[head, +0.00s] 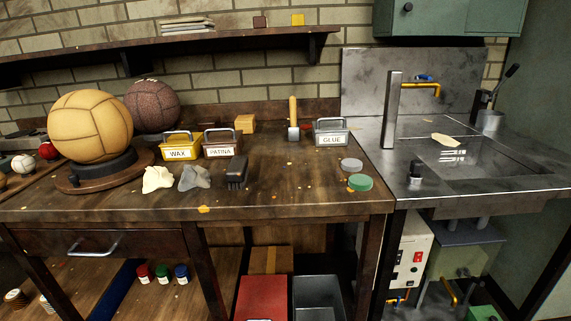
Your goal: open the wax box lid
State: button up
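The wax box (178,153) is a small yellow box with a white "WAX" label on its front. It stands upright on the wooden workbench (300,180), right of the large tan ball. My gripper is not in view.
A tan ball (90,127) on a round stand is left of the wax box. Pale and grey cloths (194,178) and a dark brush (237,174) lie in front. A glue box (331,141) and sink (470,155) are right. The bench's front middle is mostly clear.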

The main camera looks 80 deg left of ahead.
aim_at(178, 138)
jog(key=u, duration=2.85)
